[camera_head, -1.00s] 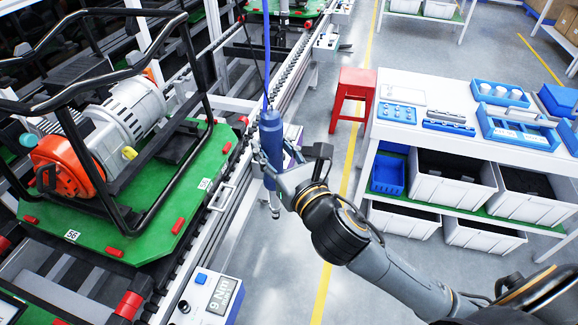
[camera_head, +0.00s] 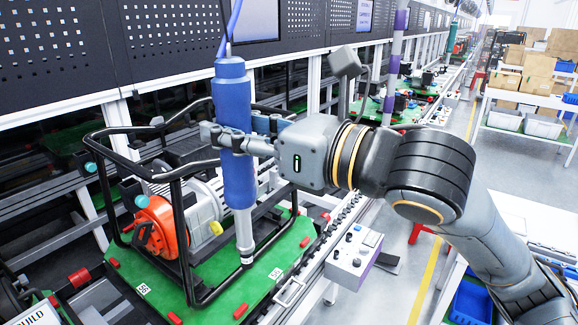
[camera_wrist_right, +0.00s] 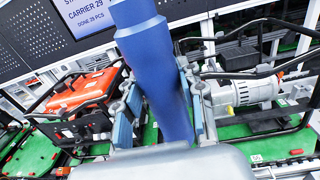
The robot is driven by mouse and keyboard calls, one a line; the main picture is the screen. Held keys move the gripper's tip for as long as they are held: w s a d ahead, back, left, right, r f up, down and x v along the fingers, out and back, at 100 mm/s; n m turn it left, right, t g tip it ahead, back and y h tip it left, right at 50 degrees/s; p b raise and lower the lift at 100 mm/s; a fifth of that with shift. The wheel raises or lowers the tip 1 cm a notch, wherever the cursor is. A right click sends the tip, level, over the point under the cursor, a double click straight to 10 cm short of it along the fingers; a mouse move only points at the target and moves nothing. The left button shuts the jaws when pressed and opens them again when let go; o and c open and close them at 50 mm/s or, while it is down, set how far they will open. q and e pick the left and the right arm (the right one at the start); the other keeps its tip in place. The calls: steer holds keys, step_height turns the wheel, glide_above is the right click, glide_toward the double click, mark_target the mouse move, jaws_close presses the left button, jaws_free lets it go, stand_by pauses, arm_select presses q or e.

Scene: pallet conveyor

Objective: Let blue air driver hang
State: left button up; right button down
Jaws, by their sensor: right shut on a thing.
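The blue air driver (camera_head: 236,100) is upright in the head view, with its metal tip down and a blue hose (camera_head: 231,25) running up from its top. My right gripper (camera_head: 232,139) is shut around the middle of its blue body. In the right wrist view the driver (camera_wrist_right: 153,55) stands between the two fingers (camera_wrist_right: 160,112), and its lower end is hidden behind the gripper body. The tip appears in front of the green pallet (camera_head: 160,295); I cannot tell its height. My left gripper is not in view.
A generator with an orange end (camera_head: 160,225) stands in a black tube frame on the pallet. A control box (camera_head: 353,255) stands at the conveyor's near side. Dark perforated panels (camera_head: 175,35) line the back. Shelves with boxes (camera_head: 530,75) stand at the far right.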

steer(key=s+a+r+n+g+y, duration=0.1)
steer(key=s+a+r+n+g, duration=0.1)
steer(key=s, duration=0.4)
steer(key=s+a+r+n+g+y, duration=0.1)
steer(key=s+a+r+g, duration=0.2)
steer(key=s, duration=0.3)
steer(key=shift+a+r+n+g+y, duration=0.3)
steer(key=shift+a+n+y, duration=0.1)
steer(key=shift+a, duration=0.1)
